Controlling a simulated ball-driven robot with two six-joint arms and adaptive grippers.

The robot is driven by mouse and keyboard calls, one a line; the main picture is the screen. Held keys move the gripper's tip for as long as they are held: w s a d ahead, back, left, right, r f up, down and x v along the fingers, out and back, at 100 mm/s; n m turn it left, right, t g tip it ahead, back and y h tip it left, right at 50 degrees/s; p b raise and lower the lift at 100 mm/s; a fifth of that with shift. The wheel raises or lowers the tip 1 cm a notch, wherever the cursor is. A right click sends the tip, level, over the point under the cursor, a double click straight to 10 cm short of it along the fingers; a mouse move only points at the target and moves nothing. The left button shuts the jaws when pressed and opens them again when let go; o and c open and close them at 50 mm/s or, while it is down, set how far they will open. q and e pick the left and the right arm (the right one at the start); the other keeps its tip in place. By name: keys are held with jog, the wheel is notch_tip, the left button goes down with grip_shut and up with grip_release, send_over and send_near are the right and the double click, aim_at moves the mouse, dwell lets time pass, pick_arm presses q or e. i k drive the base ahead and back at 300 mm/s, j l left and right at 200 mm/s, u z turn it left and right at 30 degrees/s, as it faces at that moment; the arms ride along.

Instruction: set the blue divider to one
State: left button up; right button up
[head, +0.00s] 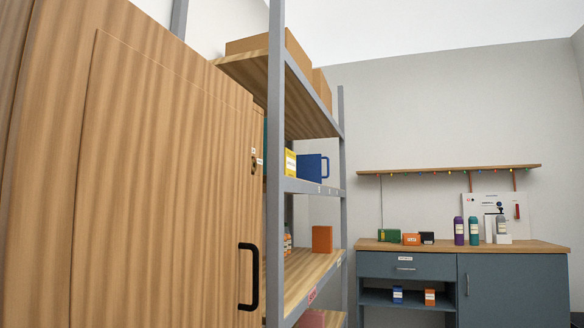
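A blue upright piece with a loop handle on its right side, which looks like the blue divider (311,168), stands on the middle shelf (305,186) of a grey-framed rack in the head view. A yellow box with a pale label (290,162) stands just left of it, partly behind the rack's front post. Small marks show along the shelf's front edge below the divider, too small to read. Neither of my grippers is in view.
A large wooden door (160,180) with a black handle (248,277) fills the left side. An orange box (322,239) sits on the rack's lower shelf. A grey-blue cabinet with a wooden worktop (540,246) stands at the right, with bottles and boxes on it.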

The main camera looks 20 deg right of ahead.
aim_at(308, 167)
jog(key=i+l+u, duration=0.2)
jog(key=i+l, duration=0.2)
jog(key=l, duration=0.2)
jog(key=i+l, duration=0.15)
jog(key=l, duration=0.15)
jog(key=i+l+u, duration=0.15)
jog(key=l, duration=0.2)
jog(key=i+l+u, duration=0.2)
jog(key=l, duration=0.45)
jog(key=i, duration=0.1)
